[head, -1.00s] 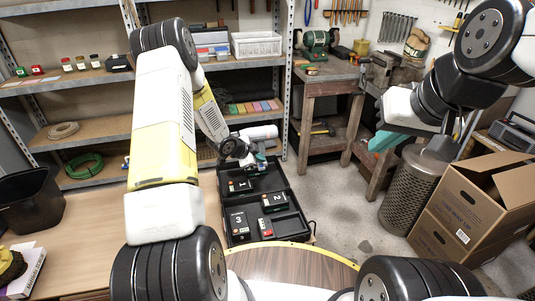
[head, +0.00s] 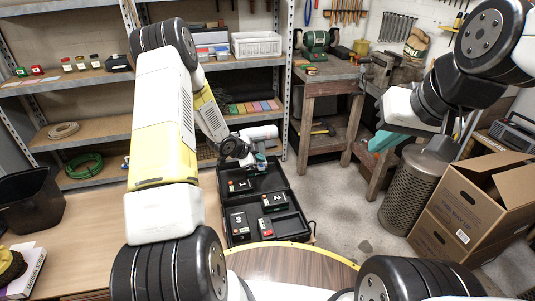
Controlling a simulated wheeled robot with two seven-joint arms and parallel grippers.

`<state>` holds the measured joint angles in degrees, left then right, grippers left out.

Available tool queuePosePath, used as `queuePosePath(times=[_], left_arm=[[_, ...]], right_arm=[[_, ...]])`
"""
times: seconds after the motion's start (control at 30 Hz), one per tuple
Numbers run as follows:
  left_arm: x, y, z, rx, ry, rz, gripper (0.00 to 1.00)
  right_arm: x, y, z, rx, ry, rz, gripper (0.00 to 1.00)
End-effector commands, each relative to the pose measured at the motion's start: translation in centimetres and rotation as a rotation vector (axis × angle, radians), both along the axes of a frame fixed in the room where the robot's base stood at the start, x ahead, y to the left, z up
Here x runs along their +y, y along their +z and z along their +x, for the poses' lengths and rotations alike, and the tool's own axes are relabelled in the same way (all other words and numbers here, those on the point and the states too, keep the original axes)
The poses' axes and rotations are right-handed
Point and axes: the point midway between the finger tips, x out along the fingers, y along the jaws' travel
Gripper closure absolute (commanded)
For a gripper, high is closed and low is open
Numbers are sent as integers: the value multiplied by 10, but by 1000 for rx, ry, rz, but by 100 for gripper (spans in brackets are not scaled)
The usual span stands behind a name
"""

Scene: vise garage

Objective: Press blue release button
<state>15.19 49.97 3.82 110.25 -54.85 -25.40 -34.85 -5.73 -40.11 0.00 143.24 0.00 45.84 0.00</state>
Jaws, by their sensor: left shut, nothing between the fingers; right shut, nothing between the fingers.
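My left gripper (head: 259,160) reaches over the back part of an open black case (head: 282,174). It is shut and empty, with its teal fingertips close to the case. Black blocks marked 1 (head: 239,185), 2 (head: 274,201) and 3 (head: 239,223) sit in the case, with a small red-and-white item (head: 265,227) beside block 3. I cannot make out a blue release button; it may be too small or hidden by my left gripper.
A workbench (head: 325,75) with a green grinder (head: 318,41) and a vise (head: 383,68) stands at the back. Metal shelves (head: 100,77) fill the back left. A perforated metal bin (head: 409,190) and cardboard boxes (head: 465,210) stand at right. Floor between case and bin is clear.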

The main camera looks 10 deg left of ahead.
Motion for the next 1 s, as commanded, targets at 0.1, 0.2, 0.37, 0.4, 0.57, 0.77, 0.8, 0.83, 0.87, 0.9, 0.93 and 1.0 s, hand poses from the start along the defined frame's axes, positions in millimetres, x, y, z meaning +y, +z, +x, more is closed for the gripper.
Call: queuePosePath(times=[0.1,0.2,0.37,0.4,0.57,0.77,0.8,0.83,0.87,0.9,0.93,1.0], left_arm=[[0,0,0,0,0,0,100],[0,0,0,0,0,0,100],[0,0,0,0,0,0,100],[0,0,0,0,0,0,100],[0,-5,0,1,0,-1,100],[0,-9,0,0,0,0,100],[0,-9,0,0,0,0,100],[0,-8,0,0,0,0,100],[0,-8,0,0,0,0,100],[0,-8,0,0,0,0,100],[0,-8,0,0,0,0,100],[0,-8,0,0,0,0,100]], right_arm=[[0,0,0,0,0,0,100],[0,0,0,0,0,0,100],[0,0,0,0,0,0,100],[0,0,0,0,0,0,100],[0,0,0,0,0,0,100],[0,0,0,0,0,0,100],[0,0,0,0,0,0,100],[0,0,0,0,0,0,100],[0,0,0,0,0,0,100],[0,0,0,0,0,0,100],[0,0,0,0,0,0,100],[0,0,0,0,0,0,100]])
